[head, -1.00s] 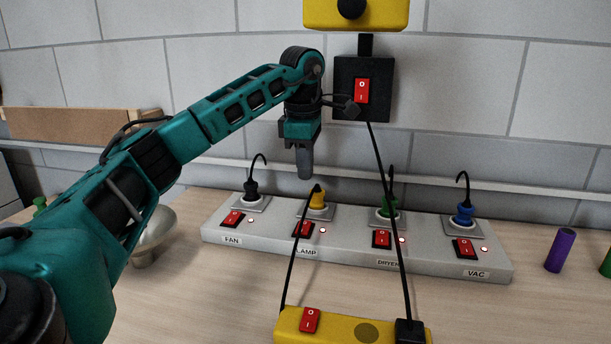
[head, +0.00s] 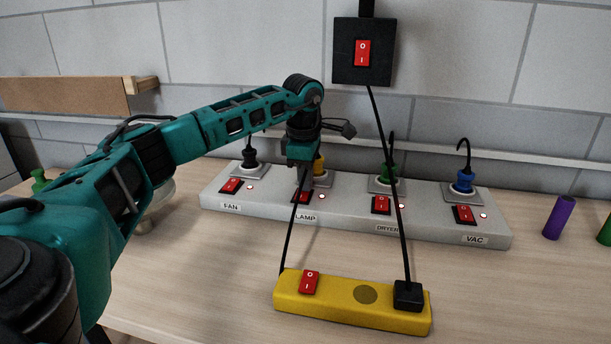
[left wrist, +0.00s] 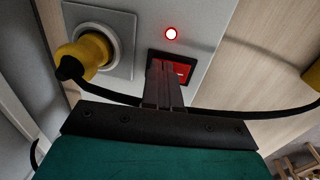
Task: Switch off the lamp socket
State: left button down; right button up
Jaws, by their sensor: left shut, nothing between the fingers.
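The lamp socket's red rocker switch (left wrist: 184,71) is on a pale grey power strip (head: 350,222), above the LAMP label (head: 306,217). My left gripper (head: 303,187) is shut and empty, pointing down at the lamp switch. In the left wrist view its fingertips (left wrist: 160,66) cover part of the switch. I cannot tell whether they touch it. My right gripper is not in view.
Beside it are the FAN (head: 231,186), DRYER (head: 381,205) and VAC (head: 465,214) switches. A yellow bar (head: 340,308) with a red switch lies in front; black cords cross the strip. A black switch box (head: 362,70) hangs behind. A purple cylinder (head: 559,218) stands right.

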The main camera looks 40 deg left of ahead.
pick_arm(q)
jog(key=shift+f, duration=0.2)
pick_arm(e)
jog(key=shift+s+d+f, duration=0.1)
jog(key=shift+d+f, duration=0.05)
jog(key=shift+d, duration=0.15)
pick_arm(q)
jog(key=shift+s+p, duration=0.1)
jog(key=shift+p, duration=0.2)
jog(key=shift+s+d+r, duration=0.15)
jog(key=shift+s+d, duration=0.2)
jog(key=shift+s, duration=0.2)
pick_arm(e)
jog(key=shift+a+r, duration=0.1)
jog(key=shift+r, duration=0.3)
